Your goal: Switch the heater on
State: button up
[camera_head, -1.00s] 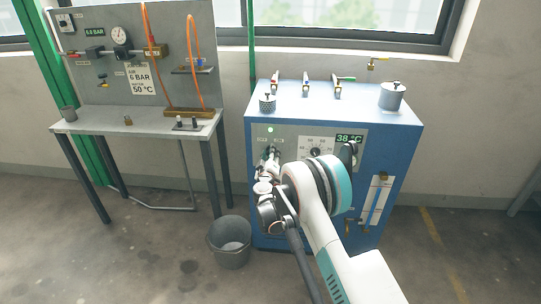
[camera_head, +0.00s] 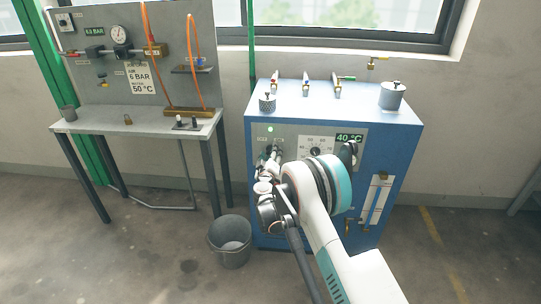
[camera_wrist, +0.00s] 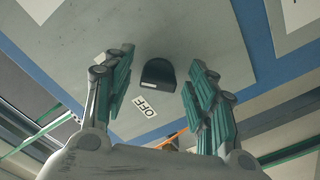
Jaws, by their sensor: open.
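The heater is a blue cabinet (camera_head: 335,110) with a grey front panel. The panel has a dial (camera_head: 316,151), a green display reading 40 °C (camera_head: 350,137) and a lit green lamp (camera_head: 270,129). My gripper (camera_wrist: 161,62) is open at the panel's left part. In the wrist view a black rounded switch knob (camera_wrist: 158,73) lies between its spread fingers, with an OFF label (camera_wrist: 145,106) beside it. I cannot tell whether a finger touches the knob. In the head view my gripper (camera_head: 269,160) partly covers the switches.
Several valve handles (camera_head: 306,85) and two metal pots, one large (camera_head: 391,96) and one small (camera_head: 267,103), stand on the cabinet top. A grey bucket (camera_head: 230,245) is on the floor at its left. A grey bench (camera_head: 95,122) with a gauge board stands farther left.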

jog(key=s, duration=1.2)
jog(key=shift+a, duration=0.2)
